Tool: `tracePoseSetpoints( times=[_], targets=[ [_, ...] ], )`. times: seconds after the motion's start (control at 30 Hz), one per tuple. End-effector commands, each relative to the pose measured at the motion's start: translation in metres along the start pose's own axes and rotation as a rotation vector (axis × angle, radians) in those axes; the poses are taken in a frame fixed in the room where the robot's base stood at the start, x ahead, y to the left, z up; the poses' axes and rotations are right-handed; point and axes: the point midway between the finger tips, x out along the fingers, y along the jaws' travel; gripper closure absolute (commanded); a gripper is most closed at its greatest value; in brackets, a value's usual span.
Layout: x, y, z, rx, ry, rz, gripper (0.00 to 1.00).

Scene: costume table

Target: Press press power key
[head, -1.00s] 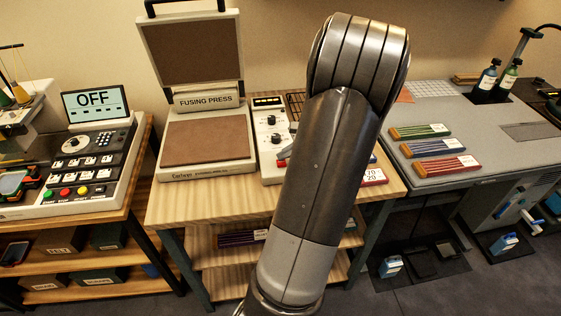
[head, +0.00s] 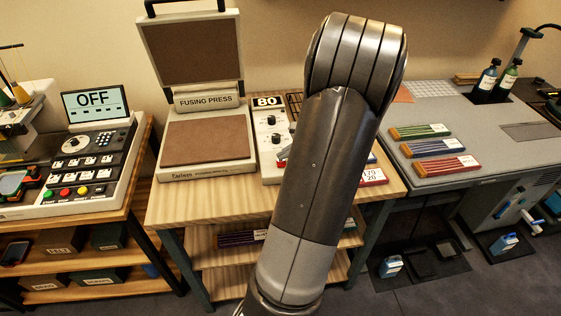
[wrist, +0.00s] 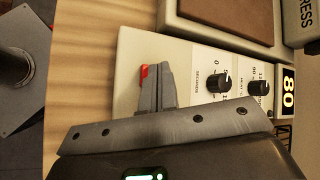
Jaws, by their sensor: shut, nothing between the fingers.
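The control panel (head: 268,135) of the fusing press (head: 206,178) stands at its right side. Its small display (head: 266,102) reads 80 and is lit; the same display shows in the wrist view (wrist: 288,92). In the wrist view, my gripper (wrist: 158,63) is shut and empty, with its fingertips over the panel's near end. A red key (wrist: 145,71) shows beside the fingertips, mostly hidden by them. I cannot tell whether they touch it. Two black knobs, one here (wrist: 219,82), lie to the right of the fingers. In the head view my arm hides most of my gripper.
The press lid (head: 190,48) stands open. Left is a machine with an OFF screen (head: 95,103) and coloured buttons. Right, a grey table (head: 480,140) holds three coloured bundles and two bottles.

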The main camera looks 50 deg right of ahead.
Motion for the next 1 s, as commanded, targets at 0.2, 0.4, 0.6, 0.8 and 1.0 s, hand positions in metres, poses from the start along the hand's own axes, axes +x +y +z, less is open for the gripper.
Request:
tracePoseSetpoints(
  times=[0.2,0.4,0.6,0.8,1.0],
  targets=[
    [-0.007,-0.005,0.005,0.0,-0.001,0.0,1.0],
    [-0.008,-0.005,0.006,0.0,-0.001,0.0,1.0],
    [-0.013,-0.01,0.01,-0.003,0.001,0.0,1.0],
    [-0.027,-0.02,0.02,-0.003,0.002,0.0,1.0],
    [-0.041,-0.03,0.03,-0.003,0.0,0.0,1.0]
  ],
)
